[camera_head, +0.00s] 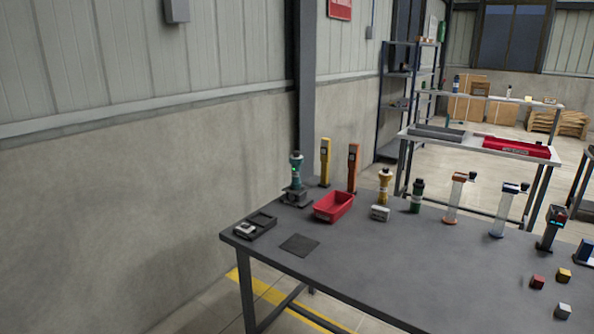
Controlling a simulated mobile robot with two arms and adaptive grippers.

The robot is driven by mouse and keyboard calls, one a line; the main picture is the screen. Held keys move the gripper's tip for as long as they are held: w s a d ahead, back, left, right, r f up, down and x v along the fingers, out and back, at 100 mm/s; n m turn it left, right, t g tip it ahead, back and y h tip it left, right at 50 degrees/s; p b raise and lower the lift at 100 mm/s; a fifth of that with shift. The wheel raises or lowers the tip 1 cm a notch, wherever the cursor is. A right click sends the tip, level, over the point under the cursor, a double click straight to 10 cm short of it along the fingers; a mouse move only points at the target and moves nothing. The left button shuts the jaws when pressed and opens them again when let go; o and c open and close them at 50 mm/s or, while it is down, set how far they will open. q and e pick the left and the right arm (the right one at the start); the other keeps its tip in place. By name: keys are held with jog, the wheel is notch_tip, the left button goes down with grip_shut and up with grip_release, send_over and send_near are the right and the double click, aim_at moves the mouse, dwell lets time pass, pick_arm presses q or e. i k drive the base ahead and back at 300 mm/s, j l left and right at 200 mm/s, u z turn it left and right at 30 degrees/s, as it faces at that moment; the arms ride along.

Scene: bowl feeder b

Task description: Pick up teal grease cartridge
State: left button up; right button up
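A teal upright object with a dark top (296,168) stands at the far left of the grey table (390,275), on or in a small dark base (295,197). I cannot tell for certain whether it is the teal grease cartridge. A dark green cylinder with a black top (417,196) stands upright near the back edge, right of a yellow one (384,183). Neither of my grippers is in view.
A red bin (334,206), a dark tray (256,226) and a flat dark mat (299,245) occupy the left end. Clear cylinders (454,200) and a dark device (550,230) stand to the right. Small blocks (538,281) lie front right. The front middle is bare.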

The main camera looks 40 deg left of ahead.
aim_at(296, 162)
jog(key=i+j+u, duration=0.1)
jog(key=i+j, duration=0.6)
jog(key=j, duration=0.15)
